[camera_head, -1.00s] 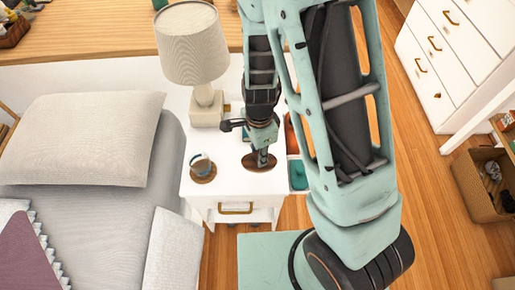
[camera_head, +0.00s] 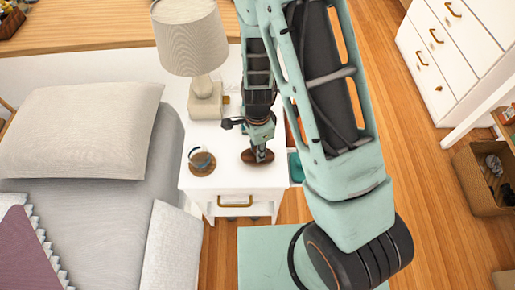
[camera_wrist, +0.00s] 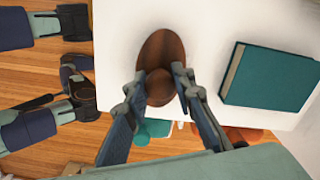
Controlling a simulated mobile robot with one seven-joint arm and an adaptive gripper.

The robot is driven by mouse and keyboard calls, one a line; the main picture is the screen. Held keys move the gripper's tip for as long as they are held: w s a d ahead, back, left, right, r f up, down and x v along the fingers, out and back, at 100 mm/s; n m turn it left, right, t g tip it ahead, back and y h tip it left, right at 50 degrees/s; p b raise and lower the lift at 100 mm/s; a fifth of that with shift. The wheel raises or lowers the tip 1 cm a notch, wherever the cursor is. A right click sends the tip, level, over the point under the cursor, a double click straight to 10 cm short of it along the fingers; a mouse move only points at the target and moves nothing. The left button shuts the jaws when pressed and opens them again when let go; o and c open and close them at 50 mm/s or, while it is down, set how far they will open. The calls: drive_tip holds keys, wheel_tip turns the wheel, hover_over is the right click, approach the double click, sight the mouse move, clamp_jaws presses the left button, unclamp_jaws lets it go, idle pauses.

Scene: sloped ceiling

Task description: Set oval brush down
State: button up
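The oval brush (camera_head: 257,156) is brown, with a rounded knob on top. It is at the right part of the white nightstand top (camera_head: 228,178). In the wrist view the brush (camera_wrist: 162,50) is upper centre, its knob between my fingertips. My gripper (camera_head: 259,148) points down over it; in the wrist view the two fingers (camera_wrist: 160,80) sit close on both sides of the knob and look shut on it. The brush's underside is hidden, so I cannot tell whether it fully touches the surface.
A mug on a round coaster (camera_head: 202,162) stands left of the brush. A lamp (camera_head: 204,100) stands behind. A teal book (camera_wrist: 268,78) lies beside the brush in the wrist view. The bed (camera_head: 90,215) is left; open floor (camera_head: 430,200) is right.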

drive_tip(key=o, duration=0.4)
drive_tip(key=shift+o, duration=0.2)
wheel_tip(320, 180, up, 12)
drive_tip(key=p, duration=0.2)
drive_tip(key=shift+r+p, duration=0.2)
drive_tip(key=shift+p, duration=0.2)
